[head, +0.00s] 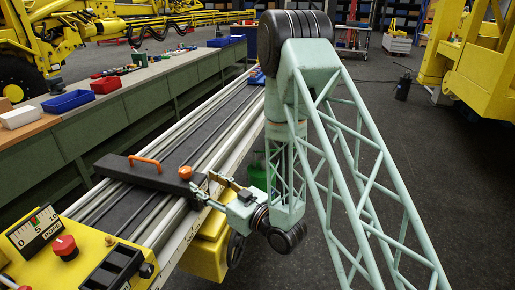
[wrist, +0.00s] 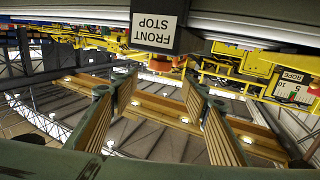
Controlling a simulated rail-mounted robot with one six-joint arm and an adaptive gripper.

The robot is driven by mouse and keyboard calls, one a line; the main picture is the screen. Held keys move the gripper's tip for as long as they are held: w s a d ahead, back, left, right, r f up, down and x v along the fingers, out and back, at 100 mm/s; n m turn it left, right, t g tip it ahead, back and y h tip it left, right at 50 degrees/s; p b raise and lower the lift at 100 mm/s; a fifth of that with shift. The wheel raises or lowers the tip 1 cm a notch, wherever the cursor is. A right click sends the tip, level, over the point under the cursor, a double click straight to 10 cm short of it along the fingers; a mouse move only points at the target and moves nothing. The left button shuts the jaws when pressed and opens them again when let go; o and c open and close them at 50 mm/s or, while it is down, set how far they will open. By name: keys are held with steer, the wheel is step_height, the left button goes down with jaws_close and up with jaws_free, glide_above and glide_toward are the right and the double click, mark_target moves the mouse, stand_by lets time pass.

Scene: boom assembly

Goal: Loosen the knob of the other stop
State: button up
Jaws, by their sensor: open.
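A dark stop bar (head: 130,171) lies across the rails in the head view, with an orange handle (head: 145,161) and an orange knob (head: 185,173) near its right end. My gripper (head: 209,184) is just right of that end, with its fingers towards the bar. In the wrist view my gripper (wrist: 158,90) is open, with two padded fingers spread and nothing visible between them. An upside-down white label reading FRONT STOP (wrist: 153,28) shows beyond the fingertips.
The rail track (head: 215,120) runs away beside a green workbench (head: 140,98) with blue and red bins. Dark floor lies open at right.

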steer(key=w+d+r+m+h+p, duration=0.1)
steer(key=d+r+h, duration=0.3)
steer(key=d, duration=0.5)
steer(key=w+d+r+m+h+p, duration=0.1)
steer(key=d+r+h, duration=0.3)
steer(key=d+r, duration=0.4)
steer(key=shift+w+d+r+g, duration=0.25)
steer(key=shift+w+d+g, duration=0.05)
steer(key=shift+d, duration=0.05)
stand_by(2.0)
steer(key=shift+o, duration=0.2)
steer(key=shift+w, duration=0.1)
